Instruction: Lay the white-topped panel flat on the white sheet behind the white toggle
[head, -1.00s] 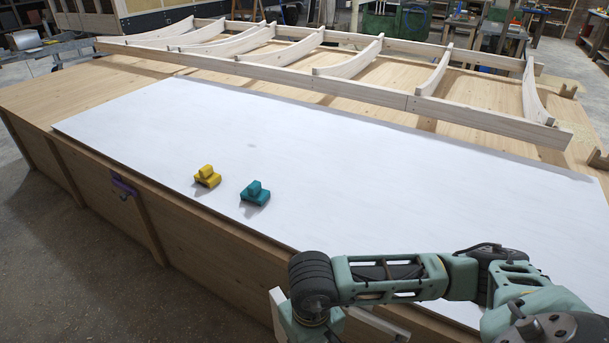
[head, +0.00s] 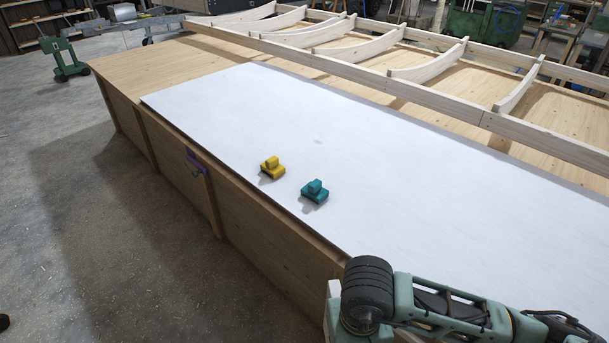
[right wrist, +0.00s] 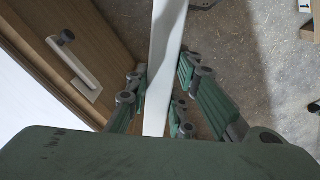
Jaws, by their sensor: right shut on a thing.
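My right gripper (right wrist: 162,75) is shut on a narrow white-faced panel (right wrist: 166,35), seen nearly edge-on in the right wrist view. The panel stands on edge between the fingers, beside the wooden bench. In the head view my right wrist hides most of it; a pale edge (head: 333,298) shows beside the wrist. A white toggle (right wrist: 78,68) with a dark knob sits on the bench's wood, left of the gripper and apart from it. The white sheet (head: 400,185) lies flat on the bench, and its corner shows in the wrist view (right wrist: 22,100). My left gripper is out of view.
A yellow toggle-like piece (head: 272,168) and a teal one (head: 315,192) stand near the sheet's front edge. A purple piece (head: 196,162) is on the bench's front side. A ribbed wooden frame (head: 420,85) lies behind the sheet. The sheet's middle is clear.

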